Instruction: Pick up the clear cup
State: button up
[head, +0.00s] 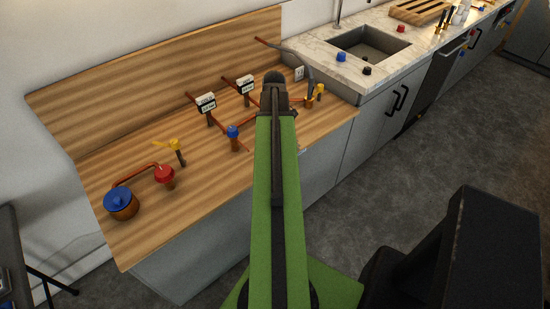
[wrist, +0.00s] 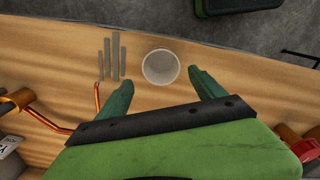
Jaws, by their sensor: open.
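The clear cup (wrist: 160,67) stands on the wooden counter in the wrist view, seen from above as a round translucent rim. My gripper (wrist: 163,85) is open, with one green finger to the lower left of the cup and the other to its right. The cup lies just ahead of the space between the fingertips, and nothing is held. How high the fingers are above the counter is hard to tell. In the head view my green arm covers the middle of the picture, and I cannot make out the cup or the fingertips there.
Several grey sticks (wrist: 112,57) lie left of the cup, near a copper pipe (wrist: 48,120). The wooden counter (head: 115,240) carries valves and gauges, including a blue valve (head: 120,202) and red valve (head: 165,175). The counter edge is close beyond the cup. A sink (head: 368,45) is farther back.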

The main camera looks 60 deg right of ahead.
jog(key=f+b, duration=0.5)
jog(key=shift+s+a+f, duration=0.15)
jog(key=shift+s, duration=0.25)
jog(key=c, duration=1.4)
jog(key=shift+c, duration=0.2)
jog(key=shift+r, duration=0.3)
